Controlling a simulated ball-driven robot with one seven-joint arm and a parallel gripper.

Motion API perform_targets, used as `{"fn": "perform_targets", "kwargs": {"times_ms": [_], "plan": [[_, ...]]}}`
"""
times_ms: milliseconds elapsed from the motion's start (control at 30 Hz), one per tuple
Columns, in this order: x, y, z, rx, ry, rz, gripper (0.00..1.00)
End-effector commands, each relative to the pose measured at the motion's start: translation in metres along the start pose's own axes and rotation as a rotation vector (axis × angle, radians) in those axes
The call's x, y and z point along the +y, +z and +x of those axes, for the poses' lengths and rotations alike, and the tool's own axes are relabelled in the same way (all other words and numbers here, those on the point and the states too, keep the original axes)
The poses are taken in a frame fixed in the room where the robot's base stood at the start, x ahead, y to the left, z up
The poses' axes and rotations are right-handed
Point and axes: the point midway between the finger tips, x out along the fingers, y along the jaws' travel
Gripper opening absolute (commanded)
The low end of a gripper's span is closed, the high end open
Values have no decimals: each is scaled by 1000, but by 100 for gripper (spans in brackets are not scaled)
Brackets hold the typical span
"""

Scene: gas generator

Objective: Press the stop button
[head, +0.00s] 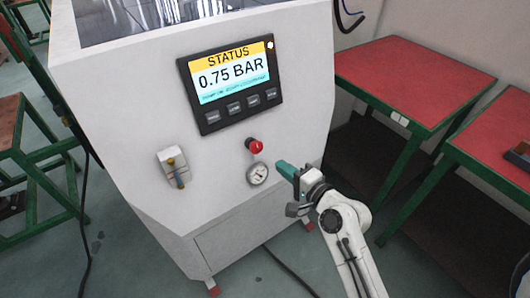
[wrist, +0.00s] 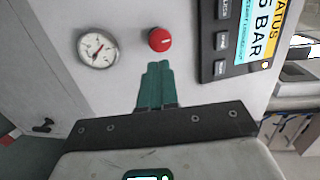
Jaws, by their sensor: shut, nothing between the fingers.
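The red stop button (head: 255,146) sits on the front of the white machine cabinet, below the display and just above a round gauge. In the wrist view the red button (wrist: 160,39) is just beyond the fingertips. My gripper (head: 282,166) has teal fingers and is to the lower right of the button in the head view. In the wrist view the two fingers of my gripper (wrist: 157,66) lie side by side, shut and empty. The tips look apart from the button, but the exact gap is hard to tell.
The gauge (head: 258,174) is close below the button. The status display (head: 231,84) reads 0.75 BAR. A small valve-like fitting (head: 173,167) is at left on the cabinet. Red-topped green tables (head: 420,80) stand to the right. Cables lie on the floor.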

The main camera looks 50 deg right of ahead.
Motion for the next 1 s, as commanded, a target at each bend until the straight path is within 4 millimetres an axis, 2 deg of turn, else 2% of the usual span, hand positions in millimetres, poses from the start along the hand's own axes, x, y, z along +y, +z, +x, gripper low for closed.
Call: {"fn": "perform_targets", "kwargs": {"times_ms": [33,200,400,600,1000], "plan": [[-2,-1,11,1,-1,-1,0],[-1,0,44,0,0,-1,0],[-1,-1,72,1,0,-1,0],[0,0,84,1,0,-1,0],[0,0,86,0,0,-1,0]]}}
